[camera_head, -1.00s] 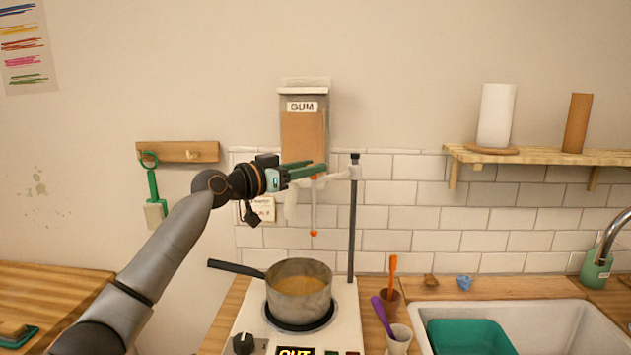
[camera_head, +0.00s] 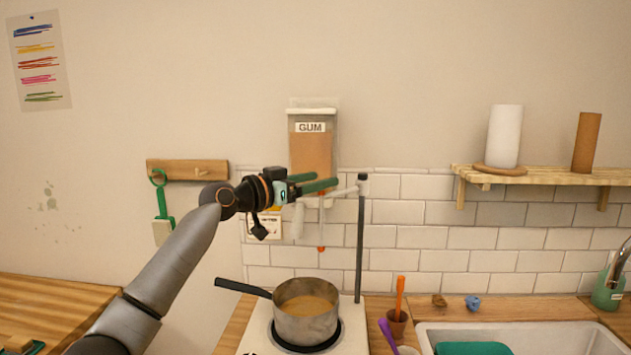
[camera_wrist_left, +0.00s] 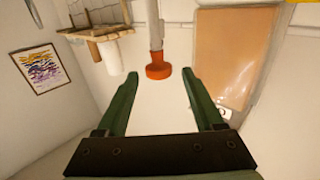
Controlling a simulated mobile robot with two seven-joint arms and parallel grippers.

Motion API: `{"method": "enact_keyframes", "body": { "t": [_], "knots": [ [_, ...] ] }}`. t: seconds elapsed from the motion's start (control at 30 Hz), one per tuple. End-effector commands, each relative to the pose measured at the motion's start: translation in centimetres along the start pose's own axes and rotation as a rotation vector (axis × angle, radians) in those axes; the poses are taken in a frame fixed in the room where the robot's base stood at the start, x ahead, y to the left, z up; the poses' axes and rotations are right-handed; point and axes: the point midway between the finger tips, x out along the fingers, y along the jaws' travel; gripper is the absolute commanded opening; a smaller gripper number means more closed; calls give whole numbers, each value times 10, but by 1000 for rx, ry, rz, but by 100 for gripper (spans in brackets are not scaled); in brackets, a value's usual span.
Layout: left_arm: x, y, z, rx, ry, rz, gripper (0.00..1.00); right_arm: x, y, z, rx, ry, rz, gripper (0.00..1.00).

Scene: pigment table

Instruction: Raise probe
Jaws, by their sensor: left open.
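The probe (camera_head: 321,225) is a thin white rod with an orange tip. It hangs upright from the clamp arm (camera_head: 341,192) of a dark stand (camera_head: 361,240), its tip above the pot (camera_head: 305,312). My left gripper (camera_head: 328,184) is open, its green fingers level with the probe's top in the head view and hiding that part. In the left wrist view, the gripper (camera_wrist_left: 158,88) has nothing between its fingers. An orange cap on a whitish rod (camera_wrist_left: 158,71) shows beyond, between the fingertips. My right gripper is not in view.
The pot of brownish liquid sits on a white hotplate (camera_head: 255,335). A GUM dispenser (camera_head: 312,150) hangs on the wall behind the gripper. A wooden shelf (camera_head: 545,176) with paper rolls is at right, above a sink (camera_head: 530,335). A peg rail (camera_head: 185,170) is at left.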

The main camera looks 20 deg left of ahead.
Motion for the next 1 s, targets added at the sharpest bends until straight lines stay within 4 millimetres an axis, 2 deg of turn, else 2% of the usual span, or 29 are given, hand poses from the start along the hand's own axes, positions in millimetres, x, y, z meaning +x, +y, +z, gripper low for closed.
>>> {"method": "enact_keyframes", "body": {
  "t": [0.2,0.37,0.47,0.8,1.0],
  "knots": [
    [-1,0,2,0,-3,0,69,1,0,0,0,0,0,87],
    [-14,-1,4,0,-3,0,69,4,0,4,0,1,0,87],
    [-29,-1,5,4,-4,-1,69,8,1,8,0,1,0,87],
    [-98,-1,4,2,-2,-2,69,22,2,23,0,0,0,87],
    [-120,0,2,1,-2,-1,69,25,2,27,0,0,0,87]
  ]
}}
